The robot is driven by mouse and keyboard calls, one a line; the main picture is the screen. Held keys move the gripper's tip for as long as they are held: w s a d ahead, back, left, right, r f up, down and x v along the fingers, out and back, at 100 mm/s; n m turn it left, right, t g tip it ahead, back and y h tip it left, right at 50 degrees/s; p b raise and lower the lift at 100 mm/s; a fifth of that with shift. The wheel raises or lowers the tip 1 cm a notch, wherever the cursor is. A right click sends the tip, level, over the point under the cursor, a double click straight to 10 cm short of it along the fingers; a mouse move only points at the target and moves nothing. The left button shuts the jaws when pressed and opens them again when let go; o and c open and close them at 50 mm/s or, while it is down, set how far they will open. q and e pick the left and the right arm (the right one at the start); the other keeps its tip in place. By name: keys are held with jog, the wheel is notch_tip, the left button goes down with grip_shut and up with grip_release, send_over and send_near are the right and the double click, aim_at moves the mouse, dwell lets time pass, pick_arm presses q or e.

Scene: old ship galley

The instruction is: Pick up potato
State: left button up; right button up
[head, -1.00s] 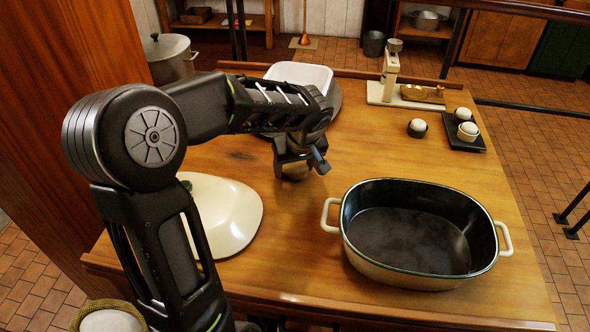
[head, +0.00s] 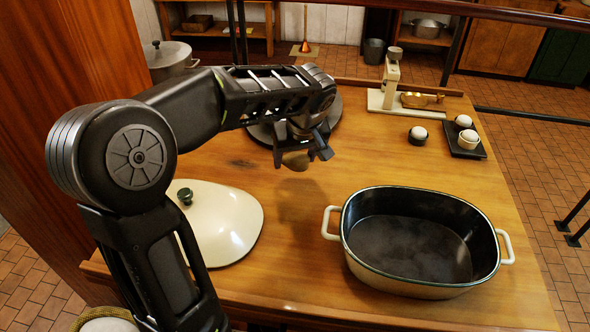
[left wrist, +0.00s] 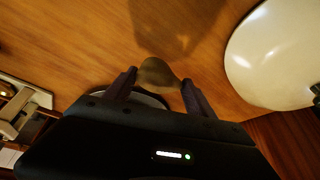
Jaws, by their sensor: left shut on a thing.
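The potato (head: 295,161) is a brownish lump in the head view, partly hidden by the fingers. It also shows in the left wrist view (left wrist: 157,73), between the two dark fingers. My left gripper (head: 304,151) points down and is shut on the potato. It holds the potato above the wooden table (head: 390,150), and a shadow lies on the wood below. My right gripper is not in view.
A deep oval pan (head: 420,277) with two handles stands at the front right. A cream lid (head: 228,225) lies left of it. A scale (head: 391,85), a dark cup with a white egg-like item (head: 418,135) and a small dark tray (head: 466,152) are farther right.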

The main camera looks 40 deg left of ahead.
aim_at(295, 156)
pick_arm(q)
notch_tip(295, 156, up, 4)
jog(key=shift+r, duration=0.25)
